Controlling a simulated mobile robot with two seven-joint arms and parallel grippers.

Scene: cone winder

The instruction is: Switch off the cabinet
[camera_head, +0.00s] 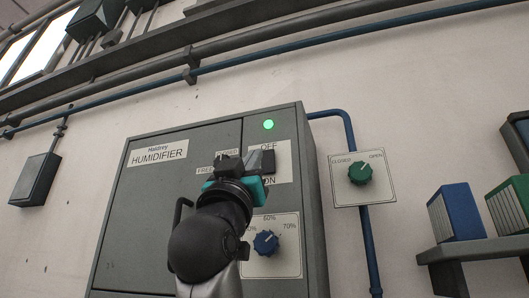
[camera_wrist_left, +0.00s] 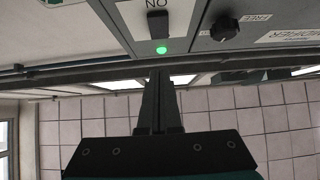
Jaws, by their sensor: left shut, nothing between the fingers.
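The grey cabinet (camera_head: 150,215) labelled Haldrey HUMIDIFIER hangs on the wall in the head view. A green lamp (camera_head: 268,124) glows at its upper right, and the lamp (camera_wrist_left: 161,49) glows in the left wrist view. Below it, a dark switch (camera_head: 268,160) sits on a white plate marked OFF above and ON below. The switch (camera_wrist_left: 158,24) also shows in the left wrist view. My left gripper (camera_head: 253,158) is shut and empty, its tips in front of the cabinet by the switch; contact cannot be told. The fingers (camera_wrist_left: 157,85) show together in the wrist view. My right gripper is out of view.
A black knob (camera_head: 226,162) is left of the switch, partly behind my gripper. A blue knob (camera_head: 266,242) sits below, beside my left arm. A green knob (camera_head: 360,174) on a plate is right of the cabinet. Blue pipe (camera_head: 349,133) and a shelf (camera_head: 470,249) with boxes lie right.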

